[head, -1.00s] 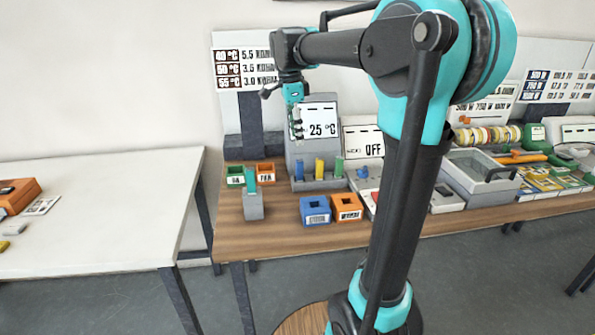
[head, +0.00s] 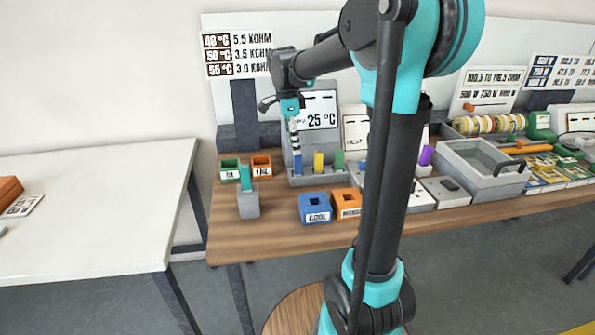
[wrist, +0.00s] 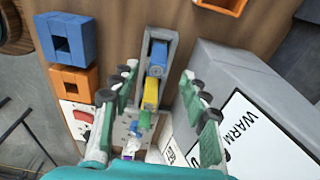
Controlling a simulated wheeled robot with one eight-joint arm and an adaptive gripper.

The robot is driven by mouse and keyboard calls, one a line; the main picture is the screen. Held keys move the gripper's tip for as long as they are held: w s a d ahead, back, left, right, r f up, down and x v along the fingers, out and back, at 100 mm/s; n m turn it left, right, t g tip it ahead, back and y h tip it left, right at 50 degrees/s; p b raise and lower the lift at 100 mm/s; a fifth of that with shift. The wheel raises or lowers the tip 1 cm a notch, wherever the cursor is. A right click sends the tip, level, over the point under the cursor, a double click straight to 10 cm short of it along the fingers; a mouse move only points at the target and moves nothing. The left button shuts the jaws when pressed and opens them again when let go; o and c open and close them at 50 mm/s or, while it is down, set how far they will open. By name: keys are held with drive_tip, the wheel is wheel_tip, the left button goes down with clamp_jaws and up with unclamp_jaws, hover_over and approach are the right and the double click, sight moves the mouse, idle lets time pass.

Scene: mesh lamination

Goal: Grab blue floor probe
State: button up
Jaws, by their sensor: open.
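The blue probe (head: 297,164) stands in the left slot of a grey rack (head: 318,180). In the wrist view the blue probe (wrist: 157,54) is at the far end of the row. A yellow probe (head: 319,162) and a green probe (head: 339,161) stand beside it in the rack. My gripper (head: 294,142) points down just above the blue probe. In the wrist view my gripper (wrist: 159,78) is open, with its fingers on either side of the row. Nothing is held. Whether the fingers touch the probe cannot be told.
A grey device with a 25 °C display (head: 318,110) stands close behind the rack. A blue box (head: 315,208) and an orange box (head: 346,203) sit in front. A grey holder with a teal block (head: 246,178) stands at left. My arm hides part of the bench.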

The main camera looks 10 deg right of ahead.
sight(298, 160)
drive_tip(key=shift+s+d+f, duration=0.1)
drive_tip(key=shift+d+f, duration=0.05)
drive_tip(key=shift+f, duration=1.05)
drive_tip(key=shift+d+f, duration=0.2)
drive_tip(key=shift+f, duration=0.95)
drive_tip(key=shift+s+d+f, duration=0.1)
drive_tip(key=shift+d+f, duration=0.05)
drive_tip(key=shift+f, duration=1.05)
clamp_jaws()
